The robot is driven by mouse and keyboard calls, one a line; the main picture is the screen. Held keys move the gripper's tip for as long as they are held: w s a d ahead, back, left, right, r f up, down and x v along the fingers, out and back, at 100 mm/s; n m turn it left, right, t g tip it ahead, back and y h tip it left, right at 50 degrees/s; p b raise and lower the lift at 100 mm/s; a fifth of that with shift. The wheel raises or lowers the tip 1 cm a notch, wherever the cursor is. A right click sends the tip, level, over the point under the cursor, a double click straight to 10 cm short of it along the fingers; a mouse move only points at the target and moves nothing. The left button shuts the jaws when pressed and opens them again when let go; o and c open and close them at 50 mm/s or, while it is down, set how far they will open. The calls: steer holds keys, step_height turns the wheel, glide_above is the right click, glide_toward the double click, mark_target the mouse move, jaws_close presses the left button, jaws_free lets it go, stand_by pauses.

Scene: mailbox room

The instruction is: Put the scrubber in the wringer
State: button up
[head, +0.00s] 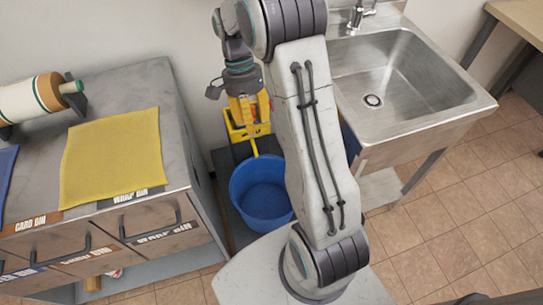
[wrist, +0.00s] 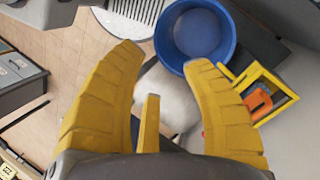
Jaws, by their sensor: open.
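The yellow wringer (wrist: 286,88) is an open frame beside the blue bucket's rim; in the head view the wringer (head: 236,131) shows behind the bucket, partly hidden by my gripper. An orange piece with a dark part, which looks like the scrubber (wrist: 260,101), sits within the wringer frame. I cannot tell how deep it rests. My gripper (wrist: 168,54) is open, its yellow fingers apart with nothing held between them. In the head view my gripper (head: 250,106) hangs above the wringer. In the wrist view the wringer lies just right of the right finger.
A yellow cloth (head: 110,155) and a roll (head: 30,98) lie on the cabinet. The tiled floor (head: 450,220) at right is clear.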

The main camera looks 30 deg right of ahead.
steer(key=s+a+r+n+t, duration=0.2)
steer(key=s+r+n+t, duration=0.1)
steer(key=s, duration=0.5)
steer(key=s+a+r+n+t, duration=0.2)
steer(key=s+r+n+t, duration=0.2)
steer(key=s+r+n, duration=0.2)
steer(key=shift+s+a+n, duration=0.2)
steer(key=shift+s+n, duration=1)
steer(key=shift+s, duration=0.4)
steer(key=shift+r, duration=0.15)
